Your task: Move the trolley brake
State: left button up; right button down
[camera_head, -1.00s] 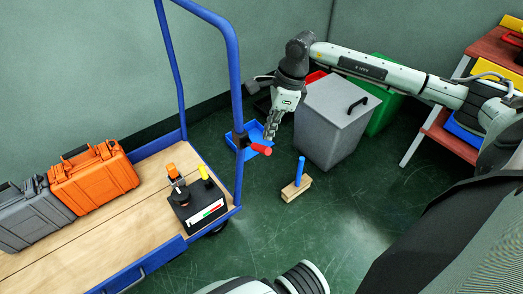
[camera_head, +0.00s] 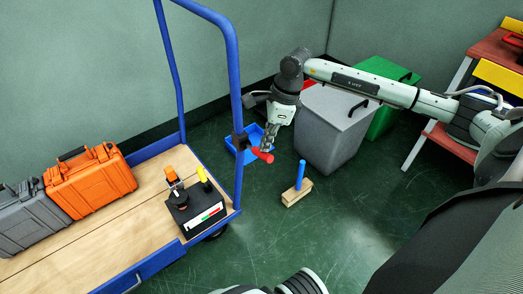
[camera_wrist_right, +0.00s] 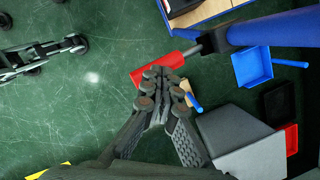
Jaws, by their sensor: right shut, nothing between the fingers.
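The blue trolley (camera_head: 233,90) with a wooden deck stands at the left. Its brake is a lever with a red handle (camera_head: 262,155), mounted on the blue upright, and the handle points right and slightly down. The red handle also shows in the right wrist view (camera_wrist_right: 152,70). My right gripper (camera_head: 266,148) is shut and empty, fingers pointing down, right at the handle. In the right wrist view its fingertips (camera_wrist_right: 160,78) overlap the handle's near edge; whether they touch it I cannot tell. My left gripper is not recognisable in view.
On the trolley are an orange case (camera_head: 92,182), a grey case (camera_head: 30,222) and a black control box (camera_head: 197,214). A grey bin (camera_head: 332,128) and a green bin (camera_head: 388,118) stand below my right arm. A brush with a blue handle (camera_head: 300,174) and a blue dustpan (camera_head: 247,158) are on the floor.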

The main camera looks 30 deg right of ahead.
jog(key=b+x, duration=0.1)
jog(key=x, duration=0.1)
jog(key=b+x, duration=0.1)
jog(key=shift+s+d+f+b, duration=0.2)
jog(key=shift+d+f+b, duration=0.15)
jog(key=shift+f, duration=0.15)
jog(key=shift+r, duration=0.1)
jog(key=d, duration=0.1)
jog(key=s+d+r, duration=0.1)
jog(key=shift+s+d, duration=0.25)
jog(key=shift+s, duration=0.05)
jog(key=v, duration=1.2)
